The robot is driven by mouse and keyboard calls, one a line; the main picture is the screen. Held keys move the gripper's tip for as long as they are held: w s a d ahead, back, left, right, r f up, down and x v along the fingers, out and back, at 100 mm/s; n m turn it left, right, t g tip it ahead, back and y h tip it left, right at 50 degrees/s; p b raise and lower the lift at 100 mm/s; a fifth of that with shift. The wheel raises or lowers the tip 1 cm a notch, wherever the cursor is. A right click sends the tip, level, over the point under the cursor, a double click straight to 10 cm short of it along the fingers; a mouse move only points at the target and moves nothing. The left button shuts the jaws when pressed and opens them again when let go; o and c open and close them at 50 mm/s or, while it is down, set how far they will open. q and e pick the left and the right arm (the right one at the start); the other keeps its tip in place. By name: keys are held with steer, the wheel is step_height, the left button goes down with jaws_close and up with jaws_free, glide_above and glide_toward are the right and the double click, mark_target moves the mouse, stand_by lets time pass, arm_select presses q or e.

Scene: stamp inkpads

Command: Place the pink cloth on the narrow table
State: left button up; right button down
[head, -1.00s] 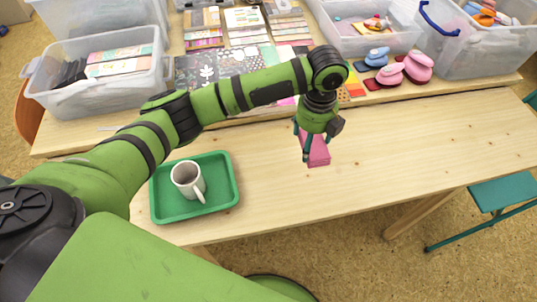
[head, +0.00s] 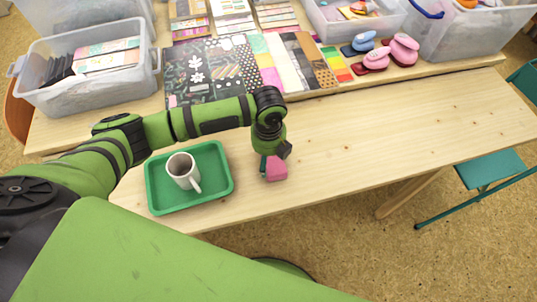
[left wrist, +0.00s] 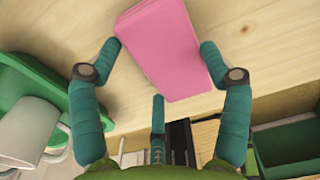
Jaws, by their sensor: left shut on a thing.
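The pink cloth (head: 277,173) is a small folded block by the near edge of the narrow wooden table (head: 400,140), right of the green tray. My left gripper (head: 270,168) points down and is shut on the cloth. In the left wrist view the cloth (left wrist: 165,45) sits between the fingertips of the gripper (left wrist: 160,47), with bare wood behind it. Whether the cloth's underside touches the table is hidden. My right gripper is not in view.
The green tray (head: 215,198) with a white mug (head: 183,171) stands close on the left. The table's right half is bare. A teal stool (head: 490,168) is at the right.

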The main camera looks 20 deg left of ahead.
mark_target(269, 160)
arm_select(q)
steer(key=o, duration=1.1)
steer(key=shift+f, duration=0.1)
step_height(269, 160, up, 12)
steer(key=shift+r, duration=0.2)
